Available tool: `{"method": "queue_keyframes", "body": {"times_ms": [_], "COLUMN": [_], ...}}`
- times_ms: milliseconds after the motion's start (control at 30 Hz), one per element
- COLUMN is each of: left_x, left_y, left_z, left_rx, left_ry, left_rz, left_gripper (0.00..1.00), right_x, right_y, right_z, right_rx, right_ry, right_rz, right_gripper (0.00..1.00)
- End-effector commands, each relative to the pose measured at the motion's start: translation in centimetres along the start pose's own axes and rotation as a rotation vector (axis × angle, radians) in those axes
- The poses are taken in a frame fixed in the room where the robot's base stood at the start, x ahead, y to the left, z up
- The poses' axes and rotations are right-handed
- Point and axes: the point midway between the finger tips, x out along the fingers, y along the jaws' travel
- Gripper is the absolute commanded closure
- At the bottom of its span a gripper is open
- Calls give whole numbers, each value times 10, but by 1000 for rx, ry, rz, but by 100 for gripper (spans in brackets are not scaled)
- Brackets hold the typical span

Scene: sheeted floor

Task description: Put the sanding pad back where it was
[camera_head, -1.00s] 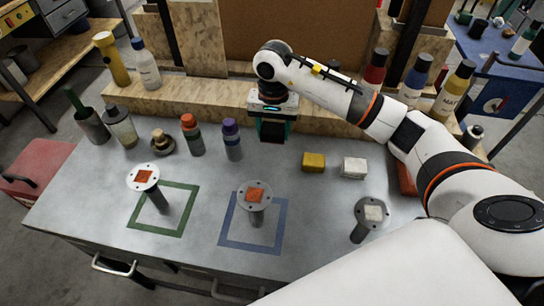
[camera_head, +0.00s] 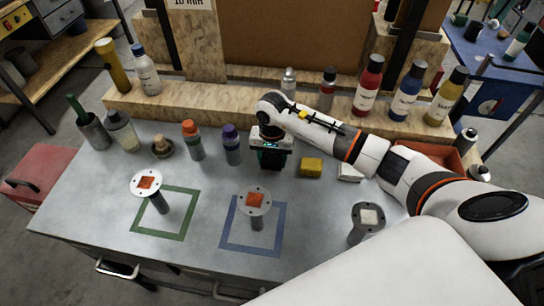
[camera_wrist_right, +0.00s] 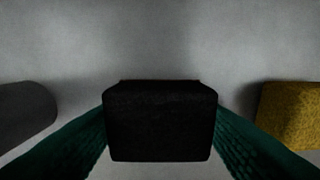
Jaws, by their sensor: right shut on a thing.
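The sanding pad is a dark, nearly black block (camera_wrist_right: 160,122). My right gripper (camera_head: 269,166) is shut on it, with a green finger on each side in the right wrist view. In the head view the gripper points down over the grey table, between the purple-capped bottle (camera_head: 231,146) and the yellow block (camera_head: 311,167). The pad is low and close to the tabletop; I cannot tell whether it touches. My left gripper is not in view.
A white block (camera_head: 349,172) lies right of the yellow one, partly behind my arm. Discs on posts stand near the green square (camera_head: 180,232) and blue square (camera_head: 238,244). An orange-capped bottle (camera_head: 192,142) stands left. A wooden ledge (camera_head: 220,98) runs behind.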

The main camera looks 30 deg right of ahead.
Motion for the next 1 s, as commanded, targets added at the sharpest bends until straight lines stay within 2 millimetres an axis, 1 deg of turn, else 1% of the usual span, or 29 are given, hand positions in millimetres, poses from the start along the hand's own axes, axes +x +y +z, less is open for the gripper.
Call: {"method": "queue_keyframes", "body": {"times_ms": [133,167,200,300,533,633,667,767,1000], "left_x": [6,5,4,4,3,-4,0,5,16], "left_y": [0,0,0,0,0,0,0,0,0], "left_z": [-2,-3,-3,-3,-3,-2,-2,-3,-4], "left_rx": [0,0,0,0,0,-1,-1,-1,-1], "left_ry": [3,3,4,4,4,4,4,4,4], "left_rz": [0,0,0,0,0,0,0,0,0], "left_gripper": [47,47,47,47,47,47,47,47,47], "right_x": [4,4,3,3,2,-4,-5,-21,-74], "right_y": [0,0,0,0,0,0,0,0,1], "right_z": [0,0,0,0,0,0,1,2,2], "right_rx": [0,0,0,0,0,0,0,0,-1], "right_ry": [-1,0,0,0,1,1,-2,-4,-5], "right_rz": [0,0,0,0,0,0,1,2,3], "right_gripper": [71,45,38,24,24,24,24,24,24]}}
